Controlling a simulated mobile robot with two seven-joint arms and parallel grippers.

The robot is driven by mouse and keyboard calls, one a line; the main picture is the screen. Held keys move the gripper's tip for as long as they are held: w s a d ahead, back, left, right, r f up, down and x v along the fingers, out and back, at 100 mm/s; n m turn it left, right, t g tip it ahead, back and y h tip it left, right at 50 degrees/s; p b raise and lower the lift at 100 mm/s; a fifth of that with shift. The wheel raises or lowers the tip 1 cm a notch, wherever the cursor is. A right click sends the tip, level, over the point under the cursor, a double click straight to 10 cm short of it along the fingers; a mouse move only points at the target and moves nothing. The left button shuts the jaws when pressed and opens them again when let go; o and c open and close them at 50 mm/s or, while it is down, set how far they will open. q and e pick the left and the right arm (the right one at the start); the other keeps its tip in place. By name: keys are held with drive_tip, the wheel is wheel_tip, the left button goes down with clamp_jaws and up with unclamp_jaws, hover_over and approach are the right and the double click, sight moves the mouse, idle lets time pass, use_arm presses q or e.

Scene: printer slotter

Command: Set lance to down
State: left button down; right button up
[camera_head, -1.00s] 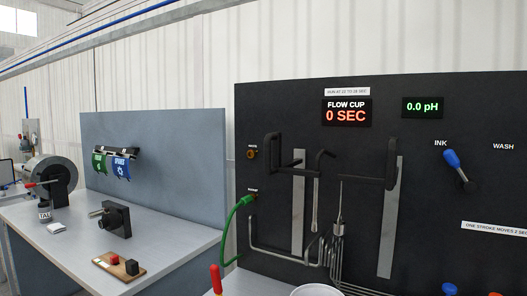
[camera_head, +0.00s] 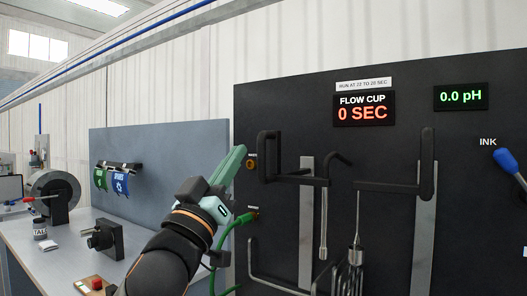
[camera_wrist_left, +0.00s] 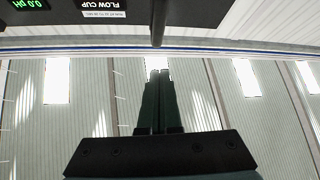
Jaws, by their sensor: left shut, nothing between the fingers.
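The dark panel (camera_head: 400,75) carries two black handle brackets on grey vertical strips. The left bracket (camera_head: 290,179) holds a thin hooked tube (camera_head: 324,215), which hangs down. The right bracket (camera_head: 395,187) has a thin rod with a whisk-like end (camera_head: 354,255) below it. No label tells which one is the lance. My left gripper (camera_head: 241,150) is shut and empty, pointing up at the panel's left edge, left of the left bracket. In the left wrist view the shut fingers (camera_wrist_left: 159,75) point toward a dark bar (camera_wrist_left: 158,22); I cannot tell whether they touch.
A green hose (camera_head: 226,240) runs to a port just below my left gripper. A blue-knobbed lever (camera_head: 505,160) sticks out at the right. A bench (camera_head: 62,250) with a motor-like machine (camera_head: 60,190) stands at the left.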

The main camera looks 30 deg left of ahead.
use_arm(q)
drive_tip(key=w+r+p, duration=0.4)
drive_tip(key=w+r, duration=0.2)
drive_tip(key=r, duration=0.2)
drive_tip(key=shift+w+d+f+t+y+b, duration=0.15)
drive_tip(key=shift+f+b, duration=0.1)
drive_tip(key=shift+f, duration=0.7)
drive_tip(key=shift+w+f+t+y+b, duration=0.15)
drive_tip(key=shift+f+b, duration=0.05)
drive_tip(key=shift+f, duration=0.75)
use_arm(e)
drive_tip(key=shift+s+d+r+h, duration=0.25)
drive_tip(key=shift+d+r+h, duration=0.05)
drive_tip(key=shift+d+r, duration=0.45)
use_arm(q)
drive_tip(key=shift+n, duration=0.3)
